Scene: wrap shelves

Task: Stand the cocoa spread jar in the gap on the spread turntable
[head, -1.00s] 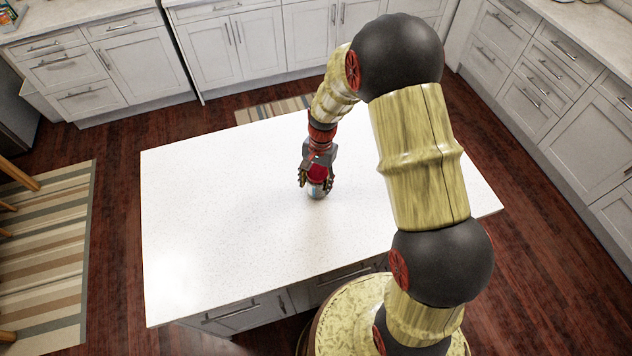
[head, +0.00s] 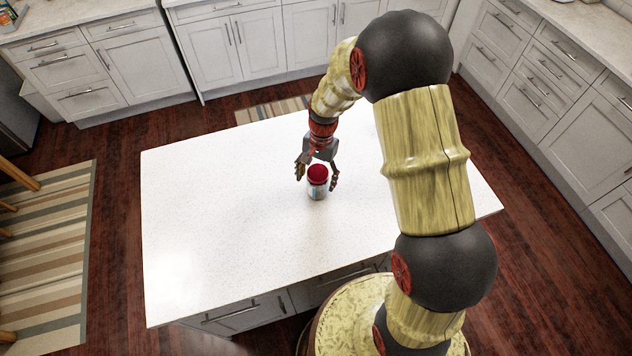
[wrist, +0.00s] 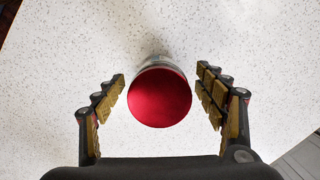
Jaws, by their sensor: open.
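A jar with a red lid and a pale label (head: 317,184) stands upright on the white island top; its label is too small to read, so I cannot tell for sure that it is the cocoa spread. My gripper (head: 318,177) is open around the jar, one finger on each side, with clear space between fingers and jar. In the wrist view the red lid (wrist: 159,97) sits between the open fingers of my gripper (wrist: 164,85). No turntable shows in these views; my arm hides part of the island's right side.
The white island top (head: 220,230) is otherwise bare where visible, with free room to the left. Cabinets with counters line the back and right (head: 560,100). A striped rug (head: 45,260) lies on the wooden floor at left.

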